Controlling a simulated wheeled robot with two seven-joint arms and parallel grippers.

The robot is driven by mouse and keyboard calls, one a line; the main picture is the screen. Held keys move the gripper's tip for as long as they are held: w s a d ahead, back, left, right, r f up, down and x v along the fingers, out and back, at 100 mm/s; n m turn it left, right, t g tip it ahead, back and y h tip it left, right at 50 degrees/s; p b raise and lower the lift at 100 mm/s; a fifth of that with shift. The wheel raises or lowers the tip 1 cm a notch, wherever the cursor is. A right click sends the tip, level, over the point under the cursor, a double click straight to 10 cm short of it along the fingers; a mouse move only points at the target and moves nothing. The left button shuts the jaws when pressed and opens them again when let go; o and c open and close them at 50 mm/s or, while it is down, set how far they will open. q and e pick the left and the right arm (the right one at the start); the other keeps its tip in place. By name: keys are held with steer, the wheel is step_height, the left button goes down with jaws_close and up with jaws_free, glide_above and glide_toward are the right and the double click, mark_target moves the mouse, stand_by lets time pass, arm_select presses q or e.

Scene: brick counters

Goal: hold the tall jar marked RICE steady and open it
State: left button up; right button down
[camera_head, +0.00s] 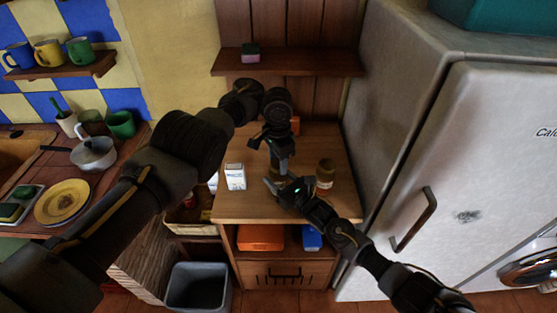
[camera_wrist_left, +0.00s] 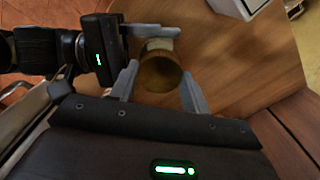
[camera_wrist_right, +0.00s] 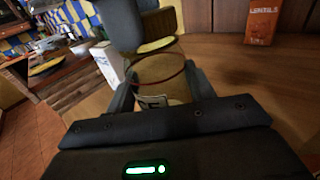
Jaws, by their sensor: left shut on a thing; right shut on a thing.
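The glass jar (camera_wrist_right: 160,72) stands on the wooden counter with a pale label partly hidden, its word not readable. My right gripper (camera_wrist_right: 158,98) is shut around its body from the side. My left gripper (camera_wrist_left: 162,90) comes from above and is shut on the round brown lid (camera_wrist_left: 160,73). In the right wrist view the lid's pale underside (camera_wrist_right: 155,46) shows above the jar's rim, seemingly with a gap. In the head view my left gripper (camera_head: 280,148) and right gripper (camera_head: 284,190) hide most of the jar.
A second jar (camera_head: 325,172) stands close on the right. A white carton (camera_head: 235,176) stands on the left and an orange lentils box (camera_wrist_right: 262,22) at the back. The fridge (camera_head: 440,170) bounds the right side; a shelf (camera_head: 287,65) hangs behind.

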mark_target(278, 164)
arm_select(q)
steer(key=shift+r, duration=0.15)
steer(key=shift+r, duration=0.95)
steer(key=shift+r, duration=2)
arm_select(e)
steer(key=shift+c, duration=2.3)
jaws_free()
arm_select(q)
step_height(278, 164, down, 2)
steer(key=shift+f+b, duration=0.1)
steer(key=shift+b, duration=1)
arm_select(e)
steer(key=v, duration=1.1)
steer(key=shift+f, duration=0.15)
arm_select(q)
steer(key=shift+f, duration=0.1)
arm_select(e)
steer(key=shift+s+d, duration=0.4)
steer(key=shift+s, duration=0.05)
